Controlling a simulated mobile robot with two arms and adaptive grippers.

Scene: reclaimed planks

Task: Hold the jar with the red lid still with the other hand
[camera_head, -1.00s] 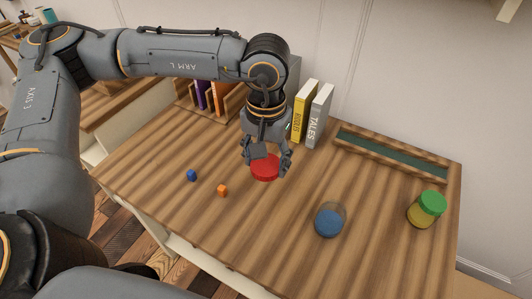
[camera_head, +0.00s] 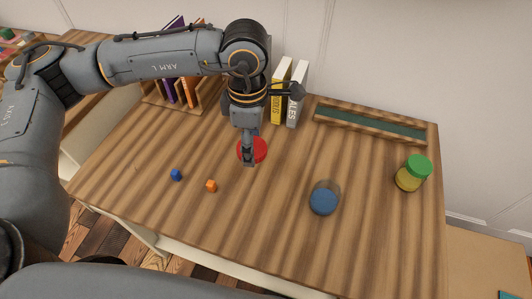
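The red lid (camera_head: 262,150) shows on the table's far middle part, below my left gripper. The jar body under it cannot be made out. My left gripper (camera_head: 249,158) points down over the lid and is seen edge-on, with a finger crossing in front of the red. The gap between its fingers is hidden, so I cannot tell whether it grips or touches the jar. My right gripper is not in view.
Books (camera_head: 280,92) and a long tray (camera_head: 368,124) line the back. The front middle is clear.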

